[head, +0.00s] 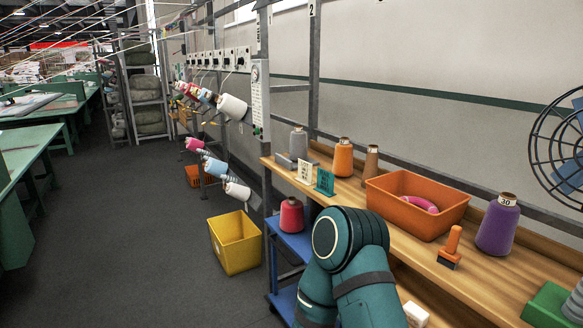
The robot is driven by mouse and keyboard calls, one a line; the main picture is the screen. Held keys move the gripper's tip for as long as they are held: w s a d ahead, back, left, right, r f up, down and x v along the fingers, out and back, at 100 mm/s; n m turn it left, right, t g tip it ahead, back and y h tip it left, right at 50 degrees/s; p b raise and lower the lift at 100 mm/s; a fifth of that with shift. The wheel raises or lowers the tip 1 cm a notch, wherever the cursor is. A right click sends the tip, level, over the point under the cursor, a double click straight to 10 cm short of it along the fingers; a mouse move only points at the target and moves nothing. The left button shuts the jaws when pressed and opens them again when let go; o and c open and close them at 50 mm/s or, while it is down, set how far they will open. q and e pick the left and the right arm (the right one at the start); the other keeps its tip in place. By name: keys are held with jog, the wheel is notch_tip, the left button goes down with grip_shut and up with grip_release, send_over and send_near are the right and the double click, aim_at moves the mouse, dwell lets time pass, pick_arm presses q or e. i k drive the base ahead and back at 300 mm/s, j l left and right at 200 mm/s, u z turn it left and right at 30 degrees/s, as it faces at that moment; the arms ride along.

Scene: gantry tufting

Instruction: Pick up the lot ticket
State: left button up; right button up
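A small cream card with dark print (305,171) stands upright near the far left end of the wooden shelf (479,281). A teal card with light print (324,182) stands just right of it. One of these may be the lot ticket; the print is too small to read. A teal arm link of mine fills the bottom middle and hides part of the shelf's front edge and the blue cart. Neither gripper shows in the head view.
On the shelf stand grey (298,141), orange (343,158), brown (371,162) and purple (497,225) cones, an orange bin (388,202) with a pink ring, and an orange-handled tool (452,245). A red cone (291,214) sits on a blue cart (284,241). A yellow bin (233,244) stands on open floor.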

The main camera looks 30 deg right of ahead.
aim_at(305, 169)
jog(key=i, duration=2.95)
jog(key=i+z, duration=0.15)
jog(key=z, duration=0.25)
jog(key=i+j+z, duration=0.1)
jog(key=z, duration=0.25)
jog(key=i+j+z, duration=0.1)
jog(key=i+z, duration=0.15)
jog(key=z, duration=1.75)
